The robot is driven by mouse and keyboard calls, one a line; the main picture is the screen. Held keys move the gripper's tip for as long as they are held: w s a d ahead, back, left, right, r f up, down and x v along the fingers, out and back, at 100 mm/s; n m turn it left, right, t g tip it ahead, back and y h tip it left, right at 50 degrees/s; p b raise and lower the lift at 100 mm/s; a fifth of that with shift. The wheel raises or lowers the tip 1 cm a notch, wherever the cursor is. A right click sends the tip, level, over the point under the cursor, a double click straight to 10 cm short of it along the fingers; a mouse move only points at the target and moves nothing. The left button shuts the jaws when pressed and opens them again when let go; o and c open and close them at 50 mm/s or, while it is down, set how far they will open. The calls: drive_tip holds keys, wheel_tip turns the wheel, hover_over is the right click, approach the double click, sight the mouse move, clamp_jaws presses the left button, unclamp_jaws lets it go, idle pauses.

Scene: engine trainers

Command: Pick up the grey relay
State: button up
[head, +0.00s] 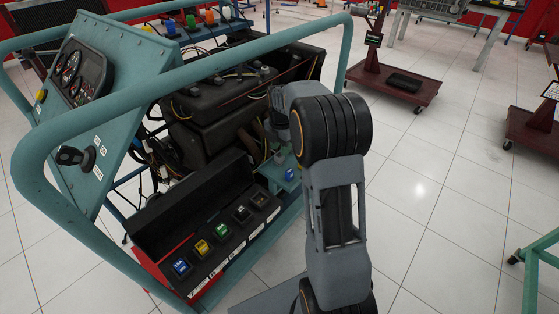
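A small grey block (280,158), which looks like the grey relay, is on a teal bracket at the side of the engine trainer, just behind a small blue block (290,174). It is small and its outline is unclear. My arm rises from the bottom of the head view and bends over toward the engine. My gripper (275,140) points down close to the grey block, partly hidden by my own arm and dark against the engine. I cannot tell whether its fingers are open or touch the block.
A black and red box (190,215) holds a row of colour-marked square relays. The teal tube frame (180,85) and instrument panel (80,75) surround the engine (220,100). A dark red wheeled stand (395,85) is behind. White tiled floor on the right is largely free.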

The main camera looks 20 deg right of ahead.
sight(280, 157)
wheel_tip(280, 157, down, 5)
drive_tip(key=shift+b, duration=1.25)
drive_tip(key=shift+c, duration=0.3)
drive_tip(key=c, duration=0.5)
